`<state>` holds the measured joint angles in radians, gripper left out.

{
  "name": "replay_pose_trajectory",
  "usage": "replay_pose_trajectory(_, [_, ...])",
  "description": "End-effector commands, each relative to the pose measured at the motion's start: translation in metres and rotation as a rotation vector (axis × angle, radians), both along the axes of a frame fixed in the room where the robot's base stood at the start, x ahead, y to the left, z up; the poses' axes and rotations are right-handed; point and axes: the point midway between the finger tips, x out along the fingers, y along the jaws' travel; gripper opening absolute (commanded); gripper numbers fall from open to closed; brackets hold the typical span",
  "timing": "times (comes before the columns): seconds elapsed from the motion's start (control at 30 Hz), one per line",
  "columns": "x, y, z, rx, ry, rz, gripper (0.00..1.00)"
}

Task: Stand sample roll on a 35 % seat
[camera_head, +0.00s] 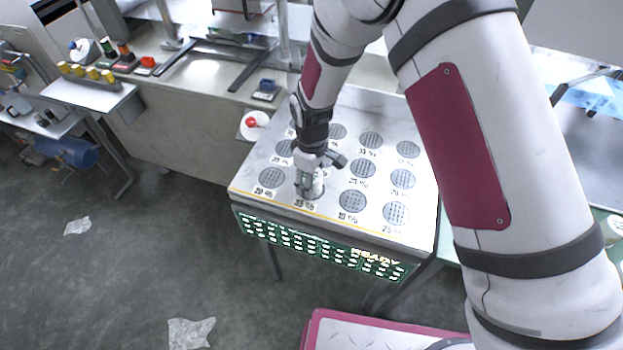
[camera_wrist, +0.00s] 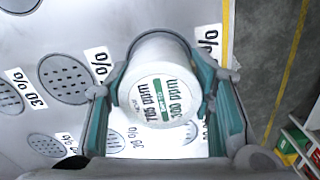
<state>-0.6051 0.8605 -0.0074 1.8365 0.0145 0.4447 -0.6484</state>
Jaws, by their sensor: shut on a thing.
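The sample roll is a white cylinder (camera_wrist: 160,95) with a printed label on its end, held between the green-lined fingers of my gripper (camera_wrist: 165,112) in the wrist view. In the head view my gripper (camera_head: 312,176) is shut on the roll (camera_head: 311,188) at the front row of the seat table, second position from the left. The roll looks upright and hides the seat below it; I cannot tell whether it touches. A label reading like 35 % (camera_wrist: 126,138) shows partly beside the roll. A 30 % label (camera_wrist: 25,88) is farther left.
The pale seat table (camera_head: 240,180) carries several round perforated seats (camera_head: 352,201) with percent labels, some unreadable. A lit green display (camera_head: 320,248) runs along its front. A white dish with a red piece (camera_head: 252,124) is behind left. A pink-edged platform (camera_head: 318,325) is in front.

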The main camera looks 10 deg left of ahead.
Motion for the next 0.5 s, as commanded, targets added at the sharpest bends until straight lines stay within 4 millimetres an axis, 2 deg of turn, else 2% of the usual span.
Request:
replay_pose_trajectory(0.07, [0.0003, -0.0001, -0.0027, 0.000, 0.000, 0.000, 0.17])
replay_pose_trajectory(0.1, [0.0002, -0.0002, -0.0034, 0.000, 0.000, 0.001, 0.51])
replay_pose_trajectory(0.2, [-0.0001, -0.0002, -0.0028, 0.000, 0.000, 0.000, 0.69])
replay_pose_trajectory(0.5, [-0.0003, -0.0001, -0.0019, 0.000, 0.000, 0.000, 0.69])
